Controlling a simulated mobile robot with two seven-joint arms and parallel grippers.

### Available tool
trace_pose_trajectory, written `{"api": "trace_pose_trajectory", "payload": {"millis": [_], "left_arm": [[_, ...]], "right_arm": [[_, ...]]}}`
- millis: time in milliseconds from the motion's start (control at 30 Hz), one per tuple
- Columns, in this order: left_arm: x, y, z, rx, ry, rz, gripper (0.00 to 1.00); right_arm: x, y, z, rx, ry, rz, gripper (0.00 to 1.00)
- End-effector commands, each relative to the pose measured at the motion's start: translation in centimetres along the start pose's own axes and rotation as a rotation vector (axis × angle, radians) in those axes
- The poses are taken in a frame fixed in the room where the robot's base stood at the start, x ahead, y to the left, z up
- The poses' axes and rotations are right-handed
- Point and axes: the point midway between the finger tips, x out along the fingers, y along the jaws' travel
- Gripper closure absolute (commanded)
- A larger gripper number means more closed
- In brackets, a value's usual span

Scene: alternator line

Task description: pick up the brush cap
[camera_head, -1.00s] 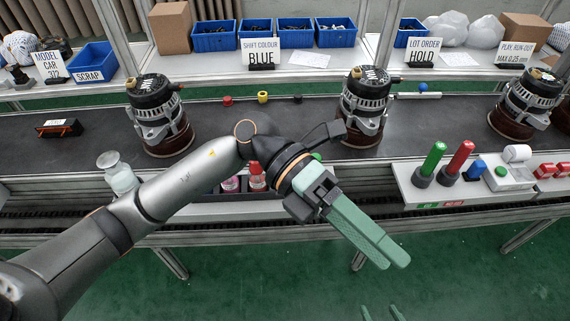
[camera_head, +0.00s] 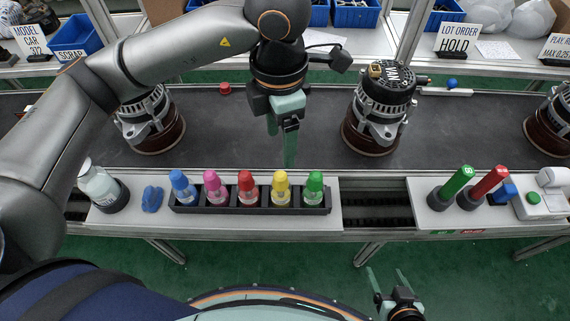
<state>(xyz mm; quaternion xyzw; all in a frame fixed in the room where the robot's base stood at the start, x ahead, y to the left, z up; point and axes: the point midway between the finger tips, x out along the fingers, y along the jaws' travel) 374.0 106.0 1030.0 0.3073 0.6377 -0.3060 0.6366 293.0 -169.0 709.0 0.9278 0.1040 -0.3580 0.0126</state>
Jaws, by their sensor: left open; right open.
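A small red cap (camera_head: 225,88) stands on the dark belt between two alternators, left of my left gripper. The yellow and black caps beside it a second ago are hidden now by my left arm and gripper. I cannot tell which cap is the brush cap. My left gripper (camera_head: 281,148) points down over the belt, between the left alternator (camera_head: 155,118) and the middle alternator (camera_head: 379,105). Its fingers are apart with nothing seen between them. My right gripper (camera_head: 386,271) is low at the front, over the green floor, open and empty.
A black rack (camera_head: 250,209) with several coloured bottles stands on the front ledge, below my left gripper. A blue lump (camera_head: 152,198) and a clear jar (camera_head: 102,187) stand left of it. Green and red pens (camera_head: 458,182) stand at right.

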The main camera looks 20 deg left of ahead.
Motion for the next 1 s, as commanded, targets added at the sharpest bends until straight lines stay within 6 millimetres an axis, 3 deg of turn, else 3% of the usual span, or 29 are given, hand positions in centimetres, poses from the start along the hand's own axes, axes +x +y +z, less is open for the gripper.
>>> {"api": "trace_pose_trajectory", "payload": {"millis": [300, 533, 800, 1000], "left_arm": [[5.4, -0.1, -0.1, -0.001, 0.002, -0.004, 0.26], [7.1, -0.1, -0.1, 0.001, 0.003, -0.005, 0.26], [10.9, -0.2, -0.2, 0.001, 0.002, -0.005, 0.26], [11.4, -0.2, -0.1, 0.001, -0.001, -0.002, 0.26]], "right_arm": [[-0.6, -0.2, 0.6, 0.003, -0.018, -0.002, 0.25], [-0.8, -0.2, 0.2, 0.002, -0.016, -0.002, 0.25], [-1.1, -0.2, -0.3, 0.002, -0.013, -0.002, 0.25], [-1.1, -0.2, -0.4, 0.002, -0.013, -0.002, 0.25]]}}
